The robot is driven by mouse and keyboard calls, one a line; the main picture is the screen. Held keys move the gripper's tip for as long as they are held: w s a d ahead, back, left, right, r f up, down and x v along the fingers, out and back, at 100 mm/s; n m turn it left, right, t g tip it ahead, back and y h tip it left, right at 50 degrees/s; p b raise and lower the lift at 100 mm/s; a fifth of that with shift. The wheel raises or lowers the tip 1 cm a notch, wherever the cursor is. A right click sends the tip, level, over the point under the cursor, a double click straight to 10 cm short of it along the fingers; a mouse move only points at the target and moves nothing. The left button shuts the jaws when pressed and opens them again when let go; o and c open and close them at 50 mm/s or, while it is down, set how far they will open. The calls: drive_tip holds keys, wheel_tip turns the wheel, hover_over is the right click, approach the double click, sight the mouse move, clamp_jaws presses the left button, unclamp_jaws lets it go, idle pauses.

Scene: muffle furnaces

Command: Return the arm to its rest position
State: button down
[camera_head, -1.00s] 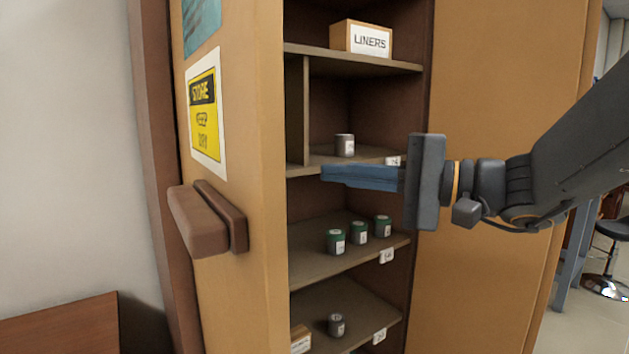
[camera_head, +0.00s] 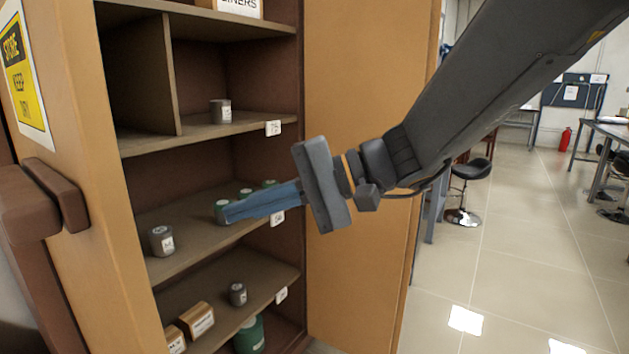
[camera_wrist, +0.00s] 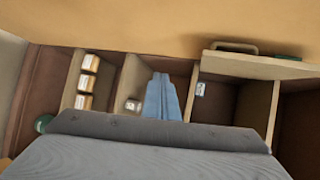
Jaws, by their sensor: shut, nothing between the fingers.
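My gripper (camera_head: 229,213) is shut and empty, with its blue fingers together. In the head view it points left and slightly down, in front of the open cabinet's middle shelf, and it partly covers the green-lidded jars there. In the wrist view the blue fingers (camera_wrist: 163,98) show closed in front of the shelf compartments. My arm comes in from the upper right of the head view.
The cabinet's shelves hold a grey jar (camera_head: 220,111), another grey jar (camera_head: 162,241), a small dark jar (camera_head: 238,293) and small boxes (camera_head: 197,319). The open door (camera_head: 88,185) stands at the left. Tiled floor (camera_head: 520,240) is clear at the right, near a stool (camera_head: 468,190).

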drive_tip(key=s+d+f+h, duration=0.2)
drive_tip(key=d+f+h, duration=0.2)
drive_tip(key=d+f, duration=0.45)
drive_tip(key=s+d+f+h, duration=0.2)
drive_tip(key=d+f+h, duration=0.2)
drive_tip(key=d+f, duration=0.4)
drive_tip(key=s+d+f+n+h, duration=0.1)
drive_tip(key=d+f+h, duration=0.5)
drive_tip(key=d, duration=0.9)
wheel_tip(320, 180, down, 3)
